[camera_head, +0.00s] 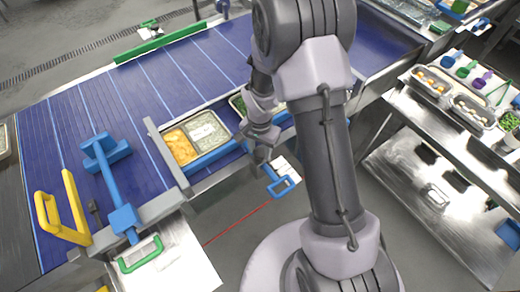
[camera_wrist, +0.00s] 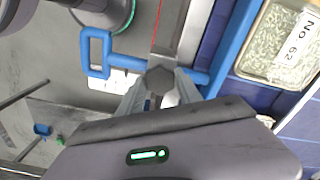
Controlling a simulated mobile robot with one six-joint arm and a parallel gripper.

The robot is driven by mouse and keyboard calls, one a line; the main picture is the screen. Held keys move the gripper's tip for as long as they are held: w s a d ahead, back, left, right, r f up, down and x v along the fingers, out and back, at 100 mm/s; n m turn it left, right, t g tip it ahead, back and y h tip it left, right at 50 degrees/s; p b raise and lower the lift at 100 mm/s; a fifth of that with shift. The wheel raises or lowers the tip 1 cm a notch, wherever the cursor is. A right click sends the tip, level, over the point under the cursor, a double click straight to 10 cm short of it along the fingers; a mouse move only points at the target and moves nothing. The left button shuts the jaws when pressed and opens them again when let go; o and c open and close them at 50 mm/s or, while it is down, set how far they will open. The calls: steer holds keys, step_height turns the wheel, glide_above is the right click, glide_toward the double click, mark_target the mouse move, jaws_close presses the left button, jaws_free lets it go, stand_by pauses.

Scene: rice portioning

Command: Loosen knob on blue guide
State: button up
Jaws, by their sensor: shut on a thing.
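My gripper (camera_wrist: 160,92) is shut on a dark, faceted knob (camera_wrist: 161,78), which shows between its two grey fingertips in the wrist view. The knob sits on the blue guide (camera_wrist: 229,52), whose long bar runs beside a food tray and whose looped handle (camera_wrist: 97,50) sticks out to the left. In the head view the guide's bar (camera_head: 213,157) lies along the near side of the trays and its handle (camera_head: 283,186) hangs past the conveyor's edge. My gripper (camera_head: 262,155) is above the edge there; the knob is hidden in that view by my wrist.
A tray of orange food (camera_head: 180,146) and a tray of white rice (camera_head: 205,130) stand beside the guide. A second blue guide (camera_head: 110,180) and a yellow guide (camera_head: 67,215) are at the conveyor's left. A steel shelf cart (camera_head: 415,195) stands at the right.

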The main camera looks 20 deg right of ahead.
steer(key=n, duration=0.3)
steer(key=shift+n, duration=0.4)
steer(key=n, duration=0.3)
steer(key=shift+n+b, duration=0.3)
steer(key=shift+b, duration=0.05)
steer(key=n, duration=0.6)
steer(key=n+p, duration=0.1)
steer(key=n, duration=0.5)
steer(key=shift+n, duration=0.4)
steer(key=n+p, duration=0.1)
steer(key=n, duration=0.5)
steer(key=shift+n, duration=0.5)
steer(key=o, duration=1.4)
steer(key=shift+d, duration=0.1)
steer(key=shift+c, duration=0.2)
